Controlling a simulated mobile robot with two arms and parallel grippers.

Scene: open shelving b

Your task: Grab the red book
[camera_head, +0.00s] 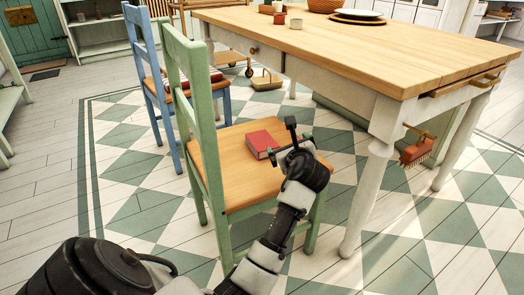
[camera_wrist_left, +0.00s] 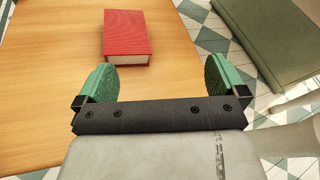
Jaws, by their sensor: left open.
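The red book (camera_head: 262,143) lies flat on the wooden seat (camera_head: 219,178) of the green chair in the head view. In the left wrist view the red book (camera_wrist_left: 127,33) lies just ahead of my left gripper (camera_wrist_left: 159,80), roughly between the lines of its two green fingertips. My left gripper (camera_head: 284,149) is open and empty, over the right side of the seat beside the book. No finger visibly touches the book. My right gripper does not show.
The green chair's backrest (camera_head: 190,95) rises left of the seat. A wooden table (camera_head: 330,42) with white legs stands to the right and behind. A blue chair (camera_head: 150,60) stands farther back.

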